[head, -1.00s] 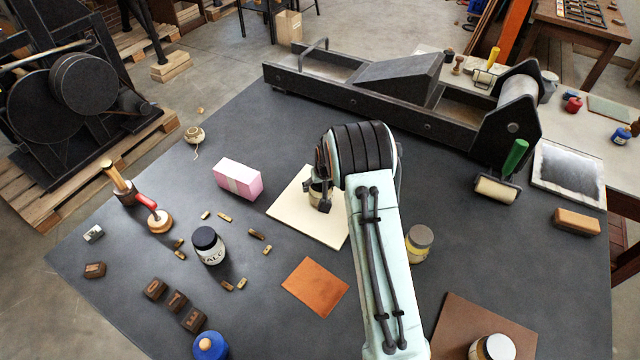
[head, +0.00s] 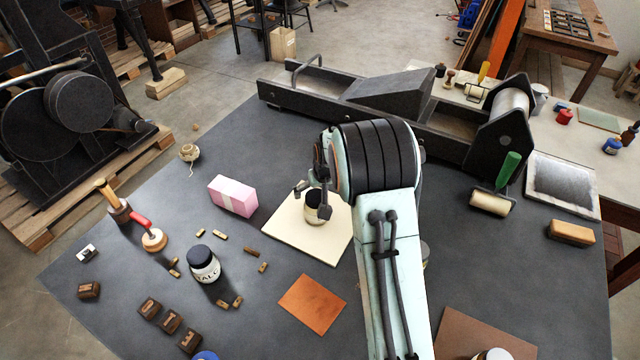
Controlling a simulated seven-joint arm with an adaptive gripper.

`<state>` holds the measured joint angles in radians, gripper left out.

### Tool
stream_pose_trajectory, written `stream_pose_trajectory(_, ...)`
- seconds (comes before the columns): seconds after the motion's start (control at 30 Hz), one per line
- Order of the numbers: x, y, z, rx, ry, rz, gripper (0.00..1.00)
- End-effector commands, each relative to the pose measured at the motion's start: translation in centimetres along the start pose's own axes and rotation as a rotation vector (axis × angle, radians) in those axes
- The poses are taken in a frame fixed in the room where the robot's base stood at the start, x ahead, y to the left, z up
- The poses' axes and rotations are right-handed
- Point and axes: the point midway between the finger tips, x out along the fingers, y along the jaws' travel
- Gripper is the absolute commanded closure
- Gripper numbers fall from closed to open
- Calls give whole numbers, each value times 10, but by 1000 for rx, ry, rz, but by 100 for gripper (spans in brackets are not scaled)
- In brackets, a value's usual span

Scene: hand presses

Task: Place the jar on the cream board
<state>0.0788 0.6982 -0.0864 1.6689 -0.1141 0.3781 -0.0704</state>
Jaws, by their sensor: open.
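A small jar (head: 313,214) with a pale body and a dark top stands upright on the cream board (head: 290,238), towards its upper right part. My gripper (head: 312,196) is open just above and around the jar's top, one finger to its left and one at its right front. The fingers partly hide the jar's top, and I cannot tell if they touch it. My arm covers the right edge of the board.
A pink box (head: 233,196) lies left of the board and an orange sheet (head: 312,303) in front of it. A dark-lidded talc jar (head: 204,266) stands among small type blocks. The long press (head: 400,90) runs behind. Another jar (head: 425,252) is mostly hidden by my arm.

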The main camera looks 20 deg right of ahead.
Motion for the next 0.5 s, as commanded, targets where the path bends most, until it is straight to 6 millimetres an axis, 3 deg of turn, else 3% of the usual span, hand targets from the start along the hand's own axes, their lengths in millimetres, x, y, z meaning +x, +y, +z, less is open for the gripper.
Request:
stream_pose_trajectory(0.13, -28, 0, 0, 0, 2, 0, 9)
stream_pose_trajectory(0.43, -48, -1, 2, 0, -4, -2, 9)
stream_pose_trajectory(0.5, -62, -5, 8, 0, -16, -9, 9)
